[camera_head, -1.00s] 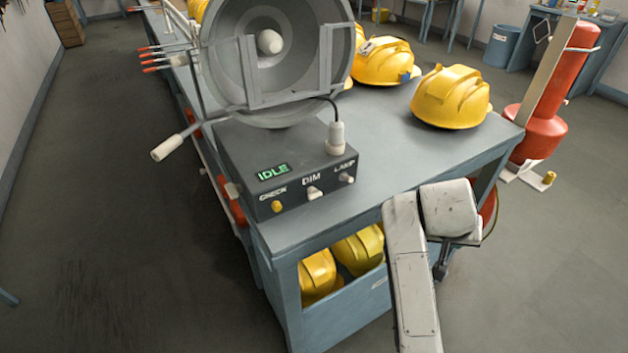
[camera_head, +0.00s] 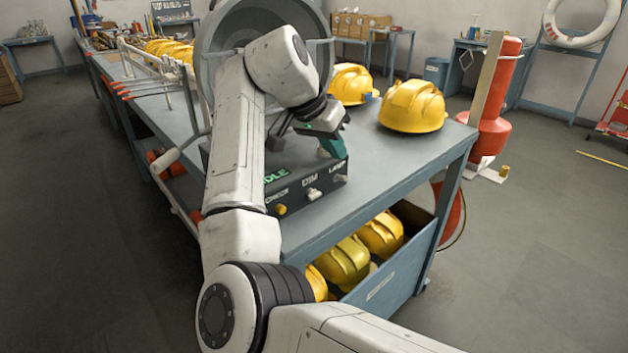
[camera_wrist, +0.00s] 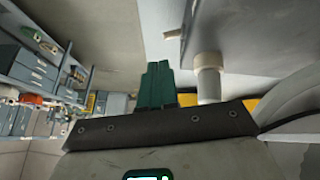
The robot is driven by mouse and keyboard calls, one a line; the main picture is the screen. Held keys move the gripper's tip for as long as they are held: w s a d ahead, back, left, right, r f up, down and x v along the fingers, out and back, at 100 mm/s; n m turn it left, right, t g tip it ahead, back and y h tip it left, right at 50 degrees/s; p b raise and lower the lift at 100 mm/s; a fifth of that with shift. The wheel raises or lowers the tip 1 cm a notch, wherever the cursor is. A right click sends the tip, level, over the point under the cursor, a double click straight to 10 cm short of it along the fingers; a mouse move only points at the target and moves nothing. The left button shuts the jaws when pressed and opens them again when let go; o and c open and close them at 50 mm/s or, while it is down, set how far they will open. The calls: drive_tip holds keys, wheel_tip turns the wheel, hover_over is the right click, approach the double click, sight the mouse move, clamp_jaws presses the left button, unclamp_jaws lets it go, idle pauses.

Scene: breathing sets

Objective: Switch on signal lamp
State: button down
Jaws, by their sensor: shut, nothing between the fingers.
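The signal lamp (camera_head: 220,42) is a large round grey lamp on the bench, partly hidden behind my arm. Its dark control box (camera_head: 328,190) has a green display, partly covered, ending in "DLE". The box front has a yellow CHECK knob (camera_head: 281,210), a pale DIM control (camera_head: 313,194) and a LAMP switch (camera_head: 341,178) at the right. My gripper (camera_head: 333,146) has green fingers, shut and empty, above the box's right part. In the wrist view the shut fingers (camera_wrist: 157,84) appear beside a white cylindrical fitting (camera_wrist: 208,77). I cannot tell whether they touch anything.
Yellow helmets (camera_head: 412,106) stand on the bench (camera_head: 385,150) to the right, and more lie in the open drawer (camera_head: 385,285) below. A red-orange cylinder (camera_head: 494,90) stands beyond the bench.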

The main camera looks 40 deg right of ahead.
sight(342, 177)
drive_tip(key=a+r, duration=0.1)
drive_tip(key=a, duration=0.1)
drive_tip(key=w+a+r, duration=0.1)
drive_tip(key=shift+w+a+r, duration=0.2)
drive_tip(key=shift+a+r, duration=0.2)
drive_tip(key=x, duration=1)
